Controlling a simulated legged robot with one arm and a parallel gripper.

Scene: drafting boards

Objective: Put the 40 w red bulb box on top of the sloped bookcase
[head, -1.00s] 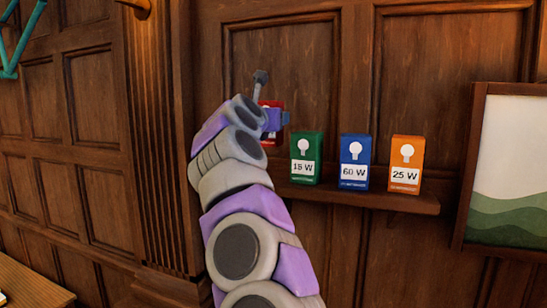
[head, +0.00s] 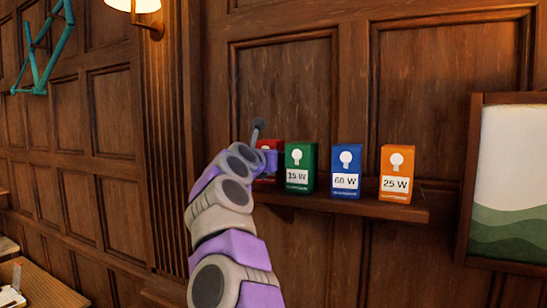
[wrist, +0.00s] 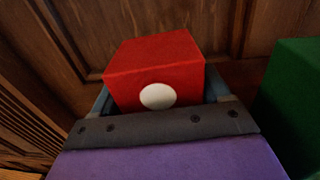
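The red bulb box (head: 266,146) is at the left end of the row of boxes, mostly hidden behind my gripper in the head view. In the wrist view the red box (wrist: 155,72) shows its top and a white bulb mark. My gripper (head: 268,160) has a finger close against each side of it; in the wrist view my gripper (wrist: 160,100) looks shut on it. Its wattage label and base are hidden, so I cannot tell whether it touches the shelf. No sloped bookcase is recognisable.
A wall shelf (head: 400,209) holds a green 15 W box (head: 299,166) close to the right of the red one, then a blue 60 W box (head: 346,171) and an orange 25 W box (head: 397,173). A framed picture (head: 510,180) hangs at right, a lamp (head: 140,5) upper left.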

